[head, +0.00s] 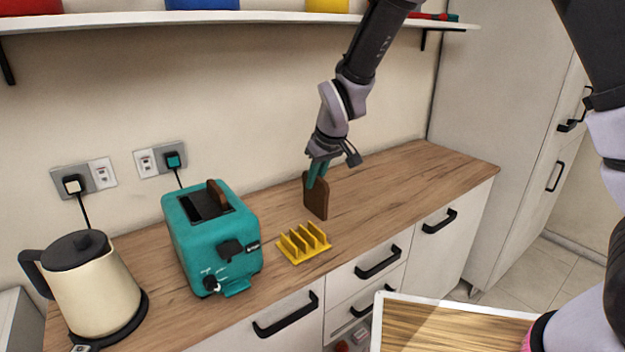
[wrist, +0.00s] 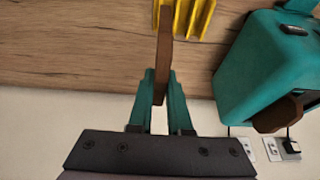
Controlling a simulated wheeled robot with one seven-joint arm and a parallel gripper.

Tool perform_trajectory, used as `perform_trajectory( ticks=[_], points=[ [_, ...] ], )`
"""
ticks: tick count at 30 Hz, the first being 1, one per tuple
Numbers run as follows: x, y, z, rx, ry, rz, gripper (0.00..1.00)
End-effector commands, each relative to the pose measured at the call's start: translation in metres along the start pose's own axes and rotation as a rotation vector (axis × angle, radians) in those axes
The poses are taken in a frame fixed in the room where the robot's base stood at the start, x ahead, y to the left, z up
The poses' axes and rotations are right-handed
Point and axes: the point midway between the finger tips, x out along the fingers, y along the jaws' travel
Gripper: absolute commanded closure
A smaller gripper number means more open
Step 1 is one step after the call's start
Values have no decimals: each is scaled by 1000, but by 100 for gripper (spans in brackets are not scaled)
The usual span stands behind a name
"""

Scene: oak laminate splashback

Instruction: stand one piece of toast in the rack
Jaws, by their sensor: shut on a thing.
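My gripper (head: 318,172) is shut on a brown piece of toast (head: 316,199), which hangs upright from its teal fingers. In the wrist view the toast (wrist: 164,55) shows edge-on between the fingers (wrist: 160,88). The yellow rack (head: 304,244) stands on the counter, in front and a little left of the held toast in the head view. The rack's slots look empty. In the wrist view the rack (wrist: 192,18) lies beyond the toast, whose far end overlaps its left side. I cannot tell whether the toast's lower edge touches the counter.
A teal toaster (head: 225,245) stands left of the rack, with another piece of toast (head: 217,194) sticking out of one slot. A cream kettle (head: 92,290) is at the far left. A shelf (head: 230,17) runs above. The counter (head: 410,180) is clear on the right.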

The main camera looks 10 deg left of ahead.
Motion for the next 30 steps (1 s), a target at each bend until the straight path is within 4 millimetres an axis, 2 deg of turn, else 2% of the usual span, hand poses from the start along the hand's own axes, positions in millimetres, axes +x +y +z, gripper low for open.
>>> perform_trajectory(
  ticks=[3,14,30],
  points=[
    [0,-9,-1,-13,0,-5,100],
    [0,-8,1,-13,0,-5,100],
    [34,-8,15,-12,-1,-5,100]
  ],
)
